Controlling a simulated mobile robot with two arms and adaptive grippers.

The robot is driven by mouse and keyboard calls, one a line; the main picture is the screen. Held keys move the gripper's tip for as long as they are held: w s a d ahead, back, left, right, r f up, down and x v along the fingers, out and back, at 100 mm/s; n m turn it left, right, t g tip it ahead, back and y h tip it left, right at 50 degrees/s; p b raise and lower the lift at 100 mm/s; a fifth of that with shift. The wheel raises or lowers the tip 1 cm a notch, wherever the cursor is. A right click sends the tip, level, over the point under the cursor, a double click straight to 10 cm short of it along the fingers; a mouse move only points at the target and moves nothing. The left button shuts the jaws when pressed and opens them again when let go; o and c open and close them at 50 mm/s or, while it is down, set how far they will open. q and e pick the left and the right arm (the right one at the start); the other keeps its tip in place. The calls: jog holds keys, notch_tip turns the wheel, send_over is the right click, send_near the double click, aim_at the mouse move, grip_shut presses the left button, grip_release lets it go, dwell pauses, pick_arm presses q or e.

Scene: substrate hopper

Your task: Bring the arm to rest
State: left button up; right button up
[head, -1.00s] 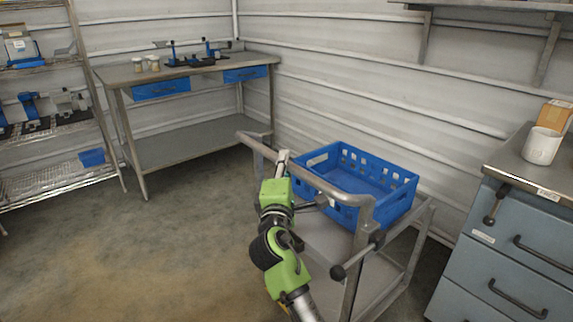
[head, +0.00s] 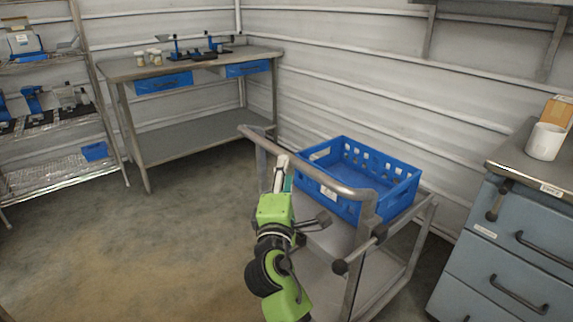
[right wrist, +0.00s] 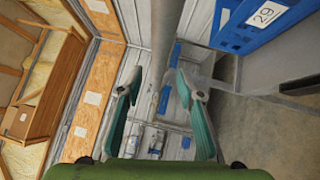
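My right arm comes up from the bottom middle of the head view, with a green wrist. Its gripper (head: 281,172) is beside the grey cart's handle bar (head: 325,182); the fingers are small and partly hidden there. In the right wrist view the two teal fingers of the right gripper (right wrist: 160,85) are spread wide apart with nothing clamped between them. The grey handle bar (right wrist: 165,30) runs beyond and between the fingertips; I cannot tell how close it is. My left gripper is in neither view.
A blue crate (head: 341,205) sits on the cart (head: 412,232). A workbench (head: 200,140) stands at the back, shelving (head: 50,178) at the left. A drawer cabinet (head: 490,262) with a white cup (head: 545,142) is at the right. The floor (head: 150,250) at left is clear.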

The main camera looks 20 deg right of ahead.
jog(key=shift+s+a+f, duration=0.1)
jog(key=shift+s+a, duration=0.1)
jog(key=shift+s, duration=0.35)
